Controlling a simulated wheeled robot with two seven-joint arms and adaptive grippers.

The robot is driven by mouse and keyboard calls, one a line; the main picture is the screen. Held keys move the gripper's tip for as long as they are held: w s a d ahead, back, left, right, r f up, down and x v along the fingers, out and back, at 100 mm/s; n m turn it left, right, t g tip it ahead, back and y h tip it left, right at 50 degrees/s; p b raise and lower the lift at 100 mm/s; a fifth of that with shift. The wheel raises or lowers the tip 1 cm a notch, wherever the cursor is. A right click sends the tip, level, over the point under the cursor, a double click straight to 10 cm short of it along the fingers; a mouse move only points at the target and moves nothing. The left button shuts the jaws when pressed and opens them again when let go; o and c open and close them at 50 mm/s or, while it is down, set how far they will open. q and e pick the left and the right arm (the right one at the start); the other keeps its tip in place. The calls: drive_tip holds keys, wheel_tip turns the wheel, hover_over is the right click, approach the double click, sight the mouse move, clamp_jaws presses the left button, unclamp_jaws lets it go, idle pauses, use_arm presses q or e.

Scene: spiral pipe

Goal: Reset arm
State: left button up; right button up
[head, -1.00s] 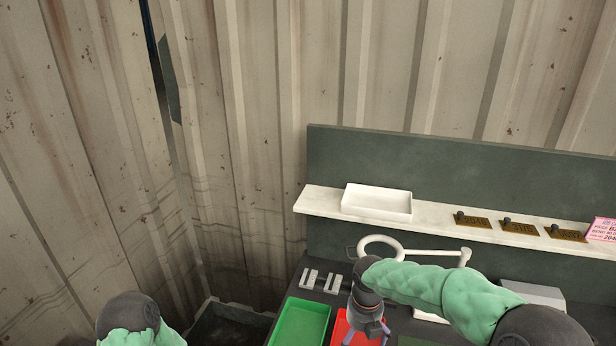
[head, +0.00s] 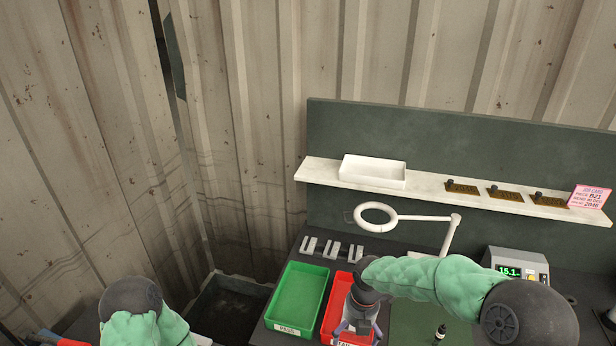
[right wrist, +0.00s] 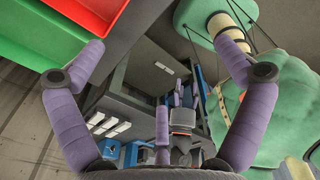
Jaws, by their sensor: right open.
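My right gripper (head: 360,328) hangs over the red tray (head: 337,302) in the head view, below its green-sleeved arm. Its purple fingers stand apart in the right wrist view (right wrist: 158,48), with nothing held between them. The tray's red edge (right wrist: 97,15) shows at the upper left there. My left arm (head: 140,318) shows only as a green sleeve and dark joint at the lower left of the head view. I cannot make out its gripper.
A green tray (head: 298,299) lies left of the red one. Behind are grey blocks (head: 333,247), a white ring lamp (head: 449,236) and a shelf (head: 428,191) with a white tray (head: 373,171). A scale (head: 517,263) stands right. A dark bin (head: 232,308) is left of the bench.

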drive_tip(key=s+f+m+y+b, duration=0.1)
drive_tip(key=s+f+m+b, duration=0.2)
drive_tip(key=s+f+m, duration=0.3)
drive_tip(key=s+a+f+m+y+b, duration=0.1)
drive_tip(key=s+f+m+b, duration=0.2)
drive_tip(key=s+f+m, duration=0.4)
drive_tip(key=s+a+f+m+y+b, duration=0.1)
drive_tip(key=s+f+m+b, duration=0.2)
drive_tip(key=f+m, duration=1.5)
drive_tip(key=s+f, duration=0.1)
drive_tip(key=s, duration=0.3)
drive_tip(key=shift+a+t, duration=0.2)
drive_tip(key=shift+t, duration=0.1)
drive_tip(key=shift+s+f, duration=0.1)
